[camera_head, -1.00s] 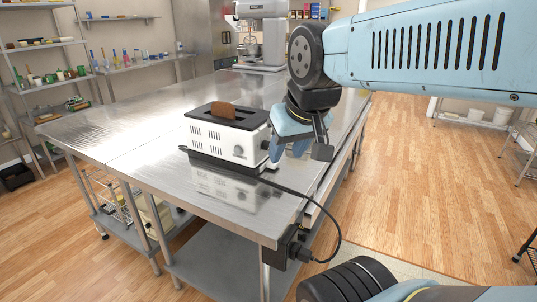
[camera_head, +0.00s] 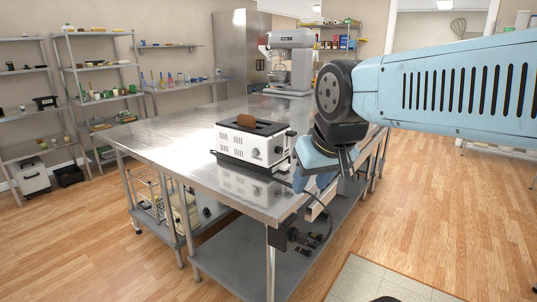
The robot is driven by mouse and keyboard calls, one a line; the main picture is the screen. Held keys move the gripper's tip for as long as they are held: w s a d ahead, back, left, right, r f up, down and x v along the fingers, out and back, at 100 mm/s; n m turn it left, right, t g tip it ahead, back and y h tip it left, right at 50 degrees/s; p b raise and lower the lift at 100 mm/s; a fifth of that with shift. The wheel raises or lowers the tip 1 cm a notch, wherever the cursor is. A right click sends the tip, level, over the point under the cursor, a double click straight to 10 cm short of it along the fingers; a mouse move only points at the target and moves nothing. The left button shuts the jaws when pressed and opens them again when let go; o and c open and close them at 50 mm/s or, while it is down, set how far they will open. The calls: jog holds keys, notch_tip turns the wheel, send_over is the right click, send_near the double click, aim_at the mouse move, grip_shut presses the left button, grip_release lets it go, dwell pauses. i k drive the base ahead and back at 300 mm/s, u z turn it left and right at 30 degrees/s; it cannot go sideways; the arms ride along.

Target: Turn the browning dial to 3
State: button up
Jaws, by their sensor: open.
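The toaster (camera_head: 240,148) is a white and black box on the steel table, with a brown slice of bread (camera_head: 246,121) standing out of its top slot. A round grey dial (camera_head: 256,153) shows on its near side, too small to read its setting. A dark lever (camera_head: 290,134) sticks out at the right end. My gripper (camera_head: 318,181) is open and empty, just right of the toaster at the table's right edge. My wrist hides part of that edge, and I cannot tell whether the gripper touches anything.
The steel table (camera_head: 160,140) is mostly bare. A stand mixer (camera_head: 290,65) stands at its far end. The toaster's cord runs over the near right edge. A lower shelf (camera_head: 270,245) lies under the table. Open wooden floor (camera_head: 450,200) is on the right.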

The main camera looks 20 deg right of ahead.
aim_at(279, 150)
jog(key=u, duration=0.5)
jog(key=i, duration=0.9)
jog(key=z, duration=0.05)
